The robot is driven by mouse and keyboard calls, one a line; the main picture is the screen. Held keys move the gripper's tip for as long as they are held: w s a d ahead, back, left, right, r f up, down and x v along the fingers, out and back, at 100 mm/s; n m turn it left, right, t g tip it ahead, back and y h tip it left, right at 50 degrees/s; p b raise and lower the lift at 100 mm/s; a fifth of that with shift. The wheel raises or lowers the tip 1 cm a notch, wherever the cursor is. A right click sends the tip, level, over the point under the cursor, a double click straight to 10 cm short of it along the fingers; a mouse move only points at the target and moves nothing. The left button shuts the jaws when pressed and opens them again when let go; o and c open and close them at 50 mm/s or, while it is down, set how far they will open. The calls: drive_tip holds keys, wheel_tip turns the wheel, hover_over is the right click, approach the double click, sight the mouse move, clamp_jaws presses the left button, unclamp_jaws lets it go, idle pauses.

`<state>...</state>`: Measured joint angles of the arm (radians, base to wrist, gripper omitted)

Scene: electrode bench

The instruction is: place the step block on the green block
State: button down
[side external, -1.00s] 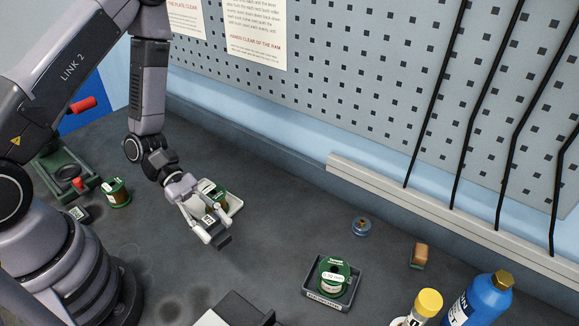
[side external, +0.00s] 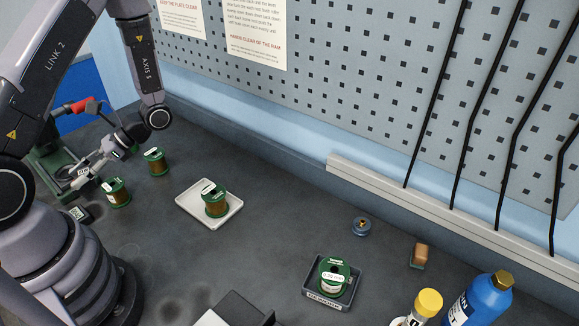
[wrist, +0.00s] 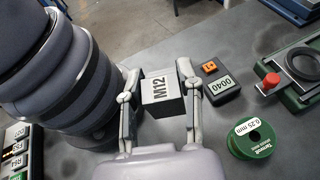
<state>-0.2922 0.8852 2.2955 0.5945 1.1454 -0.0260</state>
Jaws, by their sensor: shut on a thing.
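A small block with a brown top and green lower part (side external: 418,264) stands at the right. I cannot tell which is the green block.
A green spool (side external: 118,193) stands near my gripper, with another (side external: 156,163) behind it. A dark box marked 0040 (wrist: 222,89) lies beside the fixture. A white tray (side external: 182,205) holds a spool. A dark tray (side external: 308,286) holds another. The central bench is mostly clear.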

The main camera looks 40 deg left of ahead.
drive_tip(key=w+a+r+m+t+y, duration=0.1)
drive_tip(key=w+a+m+t+y, duration=0.8)
drive_tip(key=a, duration=0.7)
drive_tip(key=shift+m+g, duration=0.5)
drive_tip(key=shift+g, duration=0.2)
drive_tip(key=w+a+f, duration=0.6)
drive_tip(key=w, duration=0.1)
drive_tip(key=w+a+f, duration=0.2)
drive_tip(key=w+a, duration=0.1)
drive_tip(key=w, duration=0.1)
drive_tip(key=shift+w+a+f, duration=0.15)
drive_tip(key=shift+a+f, duration=0.25)
drive_tip(key=shift+w+a+f, duration=0.1)
drive_tip(key=shift+a+f, duration=0.05)
drive_tip(key=shift+f, duration=0.05)
drive_tip(key=shift+w+a+f, duration=0.15)
drive_tip(key=shift+f, duration=1.65)
drive_tip(key=shift+f, duration=0.15)
drive_tip(key=c, duration=0.7)
unclamp_jaws()
drive_tip(key=shift+c, duration=0.2)
